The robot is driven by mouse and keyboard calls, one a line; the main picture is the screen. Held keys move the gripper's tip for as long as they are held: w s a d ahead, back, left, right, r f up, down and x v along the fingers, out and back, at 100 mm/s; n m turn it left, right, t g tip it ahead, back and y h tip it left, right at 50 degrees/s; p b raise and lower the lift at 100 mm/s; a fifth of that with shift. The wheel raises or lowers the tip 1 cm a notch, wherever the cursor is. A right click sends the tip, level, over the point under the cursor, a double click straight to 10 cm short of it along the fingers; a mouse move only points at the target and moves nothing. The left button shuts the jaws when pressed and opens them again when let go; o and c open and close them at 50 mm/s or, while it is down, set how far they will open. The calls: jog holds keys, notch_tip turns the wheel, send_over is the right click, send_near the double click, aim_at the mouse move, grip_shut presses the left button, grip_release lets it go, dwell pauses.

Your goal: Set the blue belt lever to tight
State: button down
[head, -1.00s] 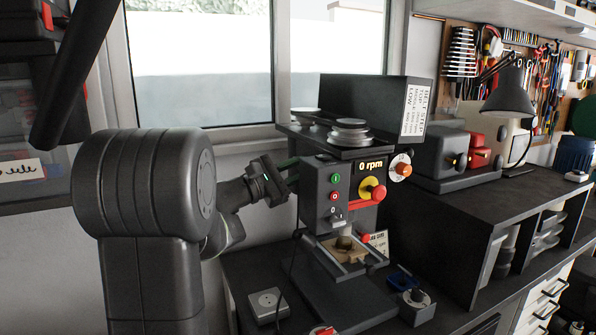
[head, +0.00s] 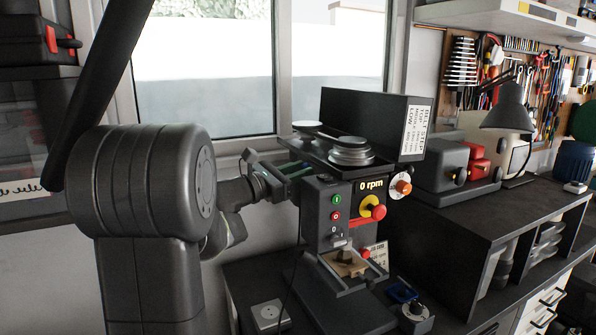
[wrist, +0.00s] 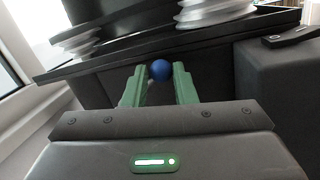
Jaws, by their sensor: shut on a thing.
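The drill press (head: 345,205) stands on the bench with its belt cover open and its stepped pulleys showing. My gripper (head: 300,172) is at the upper left side of its head, just under the pulley tray (head: 325,158). In the wrist view the blue ball knob (wrist: 161,69) of the belt lever sits between the tips of my green fingers (wrist: 160,84), which are shut on it. The lever's rod is hidden, and its tight or slack marking does not show. In the head view the knob is hidden by my gripper.
The display reads 0 rpm (head: 371,184), above a red stop button (head: 378,211). The raised belt cover (head: 360,115) bears a label. A window (head: 205,80) is behind. A dark shelf unit (head: 480,225) stands at right.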

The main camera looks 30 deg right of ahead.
jog(key=shift+f, duration=0.15)
jog(key=c, duration=1.2)
grip_release()
jog(key=a+b, duration=0.1)
jog(key=a, duration=0.3)
jog(key=a+f+b, duration=0.1)
jog(key=a, duration=0.4)
jog(key=a+b, duration=0.2)
jog(key=a, duration=0.2)
jog(key=shift+s+a+f, duration=0.3)
jog(key=shift+s+a, duration=0.05)
jog(key=shift+s, duration=0.05)
